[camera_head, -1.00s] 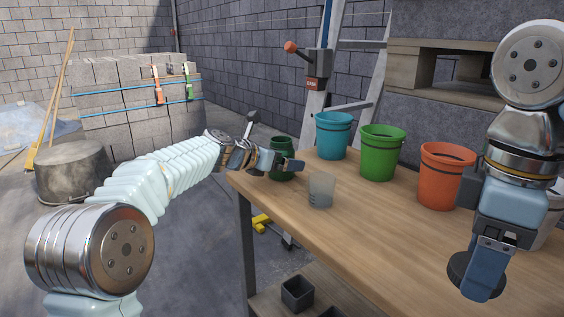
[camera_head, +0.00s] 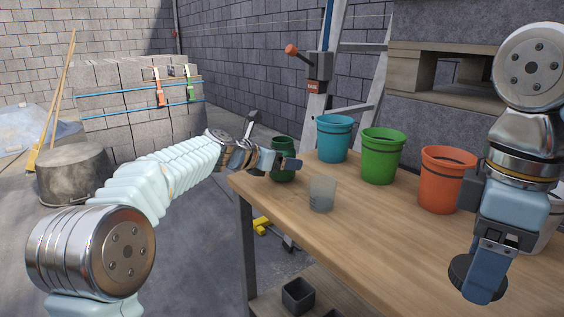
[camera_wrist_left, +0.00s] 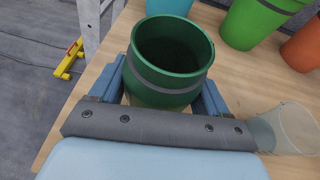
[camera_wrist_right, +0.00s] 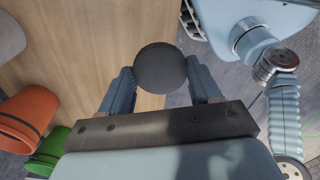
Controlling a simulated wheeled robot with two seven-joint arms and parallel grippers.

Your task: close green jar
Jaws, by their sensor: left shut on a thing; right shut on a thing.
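The green jar (camera_head: 283,173) stands open and upright at the table's far left corner. In the left wrist view the jar (camera_wrist_left: 172,75) shows its empty inside, with the fingers of my left gripper (camera_wrist_left: 165,98) on both sides of it. My left gripper (camera_head: 290,165) is shut on the jar. My right gripper (camera_head: 480,278) is shut on a dark round lid (camera_head: 460,275) at the table's right front, above the table. In the right wrist view the lid (camera_wrist_right: 160,68) sits between the fingertips of the right gripper (camera_wrist_right: 163,85).
Teal (camera_head: 334,138), green (camera_head: 383,157) and orange (camera_head: 445,182) buckets stand along the back of the table (camera_head: 370,240). A clear cup (camera_head: 322,193) stands right of the jar. A grey container is partly hidden behind my right arm. The middle front of the tabletop is clear.

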